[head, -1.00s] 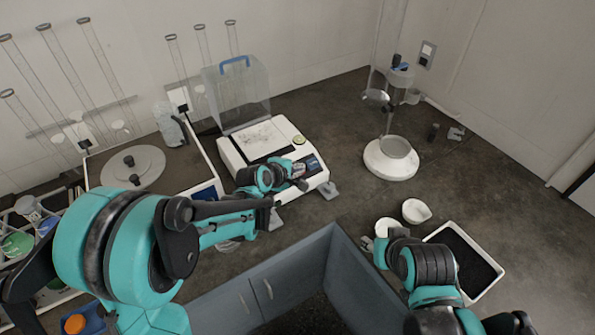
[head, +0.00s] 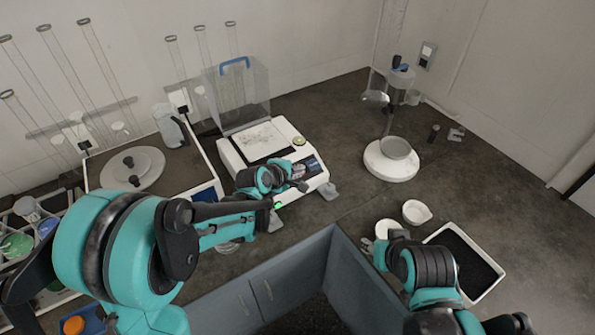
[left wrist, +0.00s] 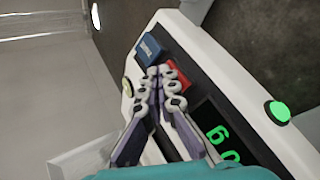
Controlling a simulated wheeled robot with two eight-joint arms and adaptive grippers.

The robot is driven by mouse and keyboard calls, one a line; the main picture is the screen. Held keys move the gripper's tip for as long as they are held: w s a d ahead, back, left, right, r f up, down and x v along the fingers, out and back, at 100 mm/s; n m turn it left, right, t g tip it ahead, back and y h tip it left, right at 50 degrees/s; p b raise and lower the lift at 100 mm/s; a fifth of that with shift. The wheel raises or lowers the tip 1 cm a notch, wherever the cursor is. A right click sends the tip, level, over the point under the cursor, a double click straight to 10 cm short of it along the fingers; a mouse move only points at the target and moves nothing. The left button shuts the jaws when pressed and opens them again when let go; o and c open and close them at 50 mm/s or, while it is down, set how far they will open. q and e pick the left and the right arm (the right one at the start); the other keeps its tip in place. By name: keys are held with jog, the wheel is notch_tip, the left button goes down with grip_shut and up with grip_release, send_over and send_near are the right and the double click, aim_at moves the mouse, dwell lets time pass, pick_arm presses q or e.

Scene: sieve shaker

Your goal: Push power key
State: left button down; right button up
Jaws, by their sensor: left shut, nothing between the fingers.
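The white balance (head: 234,158) stands on the counter with a dark front panel. In the left wrist view the panel (left wrist: 188,62) carries a blue key (left wrist: 148,48), a red key (left wrist: 180,72) and a display (left wrist: 212,122) with lit green digits. A round green light (left wrist: 278,112) glows on the white edge; it also shows in the head view (head: 277,205). My left gripper (left wrist: 157,72) is shut and empty, its fingertips at the panel beside the red and blue keys. Contact cannot be told. My right gripper (head: 368,244) is near the white cups; its jaws are unclear.
A clear cover with a blue handle (head: 235,62) stands behind the balance. A stand with a white base (head: 390,168) is to the right. A white cup (head: 417,211) and a tray of dark grains (head: 490,285) are near my right arm. Counter between balance and stand is clear.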

pick_arm(q)
jog(key=shift+s+d+r, duration=0.15)
jog(key=shift+s+r, duration=0.1)
jog(key=shift+r, duration=0.3)
jog(key=shift+p, duration=0.3)
jog(key=r+p, duration=0.1)
jog(key=s+d+r+p, duration=0.1)
jog(key=r+p, duration=0.1)
jog(key=s+r+p, duration=0.1)
jog(key=r, duration=0.1)
jog(key=shift+d+r, duration=0.2)
